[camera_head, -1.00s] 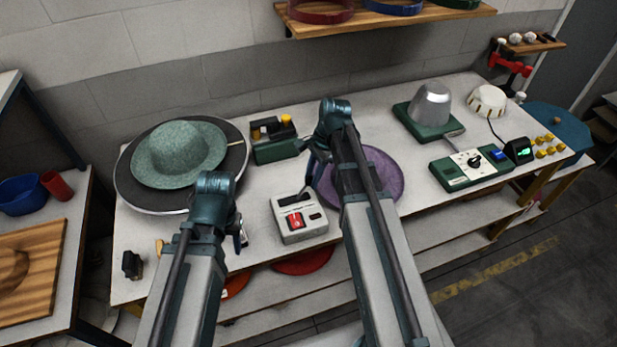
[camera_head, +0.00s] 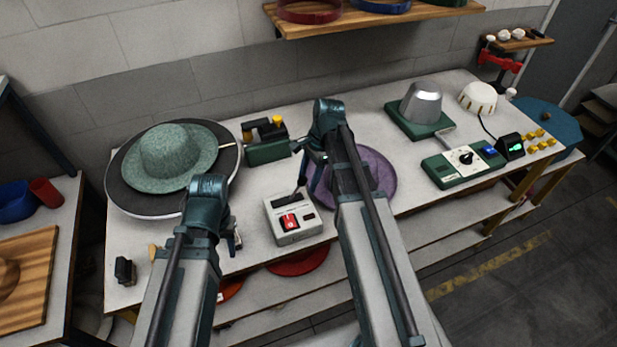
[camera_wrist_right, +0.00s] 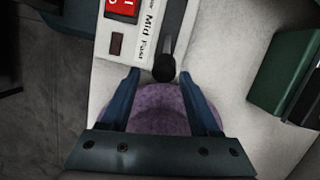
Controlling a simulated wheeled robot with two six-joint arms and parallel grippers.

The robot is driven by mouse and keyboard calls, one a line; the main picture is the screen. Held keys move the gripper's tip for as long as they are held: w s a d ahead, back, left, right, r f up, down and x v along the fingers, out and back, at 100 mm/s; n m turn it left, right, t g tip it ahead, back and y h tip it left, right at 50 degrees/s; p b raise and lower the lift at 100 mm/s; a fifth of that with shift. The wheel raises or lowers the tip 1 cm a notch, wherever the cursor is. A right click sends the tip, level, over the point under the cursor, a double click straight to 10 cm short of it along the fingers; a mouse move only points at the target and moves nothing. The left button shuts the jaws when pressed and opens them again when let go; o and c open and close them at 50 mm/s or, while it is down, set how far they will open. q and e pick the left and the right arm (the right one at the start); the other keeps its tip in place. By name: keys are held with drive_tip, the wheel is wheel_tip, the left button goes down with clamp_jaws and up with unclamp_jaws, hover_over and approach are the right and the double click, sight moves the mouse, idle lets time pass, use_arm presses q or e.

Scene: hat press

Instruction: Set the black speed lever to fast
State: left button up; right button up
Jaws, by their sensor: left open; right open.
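The speed control box (camera_head: 297,232) is pale, with a red switch (camera_head: 289,221), and stands near the table's front edge. In the right wrist view its panel (camera_wrist_right: 134,70) carries the words "Mid" and "Fast". The black speed lever (camera_wrist_right: 164,68) has a round knob, seen beyond the box's edge near the "Fast" end; its exact setting is unclear. My right gripper (camera_wrist_right: 158,75) is open, with one blue finger on each side of the knob in that view, and contact is not clear. In the head view my right gripper (camera_head: 308,168) is partly hidden by its arm. My left gripper (camera_head: 235,238) is open left of the box.
A green felt hat (camera_head: 178,155) lies on a round dark plate at the left. A purple disc (camera_head: 378,180) lies beside my right arm. A green device (camera_head: 268,151) stands behind the box. A metal hat form (camera_head: 422,103) and a green control panel (camera_head: 447,176) stand at the right.

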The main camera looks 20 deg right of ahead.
drive_tip(key=shift+r, duration=0.1)
drive_tip(key=p+v, duration=1.3)
drive_tip(key=shift+r, duration=0.35)
drive_tip(key=s+a+f+n+h+b, duration=0.2)
drive_tip(key=s+a+f+n+b, duration=0.4)
drive_tip(key=a+n, duration=0.3)
drive_tip(key=s+a+f+n+h+b, duration=0.2)
drive_tip(key=s+a+f+n+b, duration=0.3)
drive_tip(key=s+a+n, duration=0.4)
drive_tip(key=shift+a+f+n+b, duration=0.4)
drive_tip(key=shift+a+f+n, duration=0.1)
drive_tip(key=shift+f+n, duration=0.35)
drive_tip(key=shift+d, duration=0.1)
